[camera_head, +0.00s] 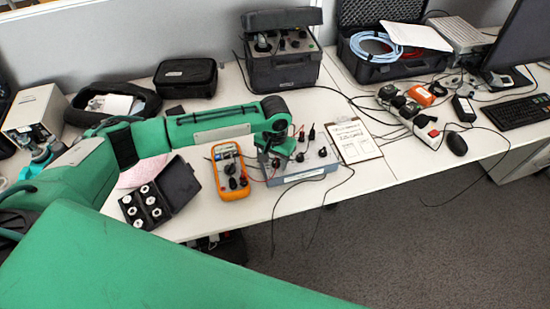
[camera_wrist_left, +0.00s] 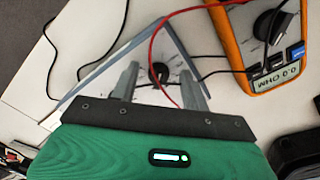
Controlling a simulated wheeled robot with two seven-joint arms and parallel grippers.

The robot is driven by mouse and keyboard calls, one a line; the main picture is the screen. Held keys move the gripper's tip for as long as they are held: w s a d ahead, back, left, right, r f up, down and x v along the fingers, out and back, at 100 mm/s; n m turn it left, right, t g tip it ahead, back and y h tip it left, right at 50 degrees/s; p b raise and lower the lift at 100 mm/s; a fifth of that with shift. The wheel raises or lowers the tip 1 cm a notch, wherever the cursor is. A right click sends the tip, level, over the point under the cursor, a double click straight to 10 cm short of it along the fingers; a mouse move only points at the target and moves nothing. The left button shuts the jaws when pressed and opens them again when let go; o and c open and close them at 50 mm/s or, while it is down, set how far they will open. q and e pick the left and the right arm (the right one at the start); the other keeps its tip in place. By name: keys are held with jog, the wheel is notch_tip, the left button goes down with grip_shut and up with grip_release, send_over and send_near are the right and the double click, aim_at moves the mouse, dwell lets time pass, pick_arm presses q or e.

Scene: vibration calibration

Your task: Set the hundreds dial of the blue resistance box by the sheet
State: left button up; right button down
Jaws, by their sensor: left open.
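The blue resistance box (camera_head: 300,177) stands near the table's front edge, with a pale top, black knobs and leads plugged in. In the left wrist view its pale panel (camera_wrist_left: 174,48) fills the centre. The sheet (camera_head: 353,141) lies on a clipboard just right of the box; its writing is too small to read. My left gripper (camera_head: 277,163) is over the left part of the box. In the left wrist view its open fingers (camera_wrist_left: 160,72) stand either side of a black dial knob (camera_wrist_left: 159,73); I cannot tell whether they touch it. My right gripper is not in view.
An orange multimeter (camera_head: 230,171) lies close left of the box, with a red lead crossing between. An open black case of weights (camera_head: 163,196) is further left. Black cables hang over the front edge. A power strip (camera_head: 410,117) and mouse (camera_head: 456,143) are to the right.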

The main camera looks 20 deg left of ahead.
pick_arm(q)
jog(key=shift+c, duration=0.3)
jog(key=c, duration=0.7)
jog(key=shift+c, duration=1.1)
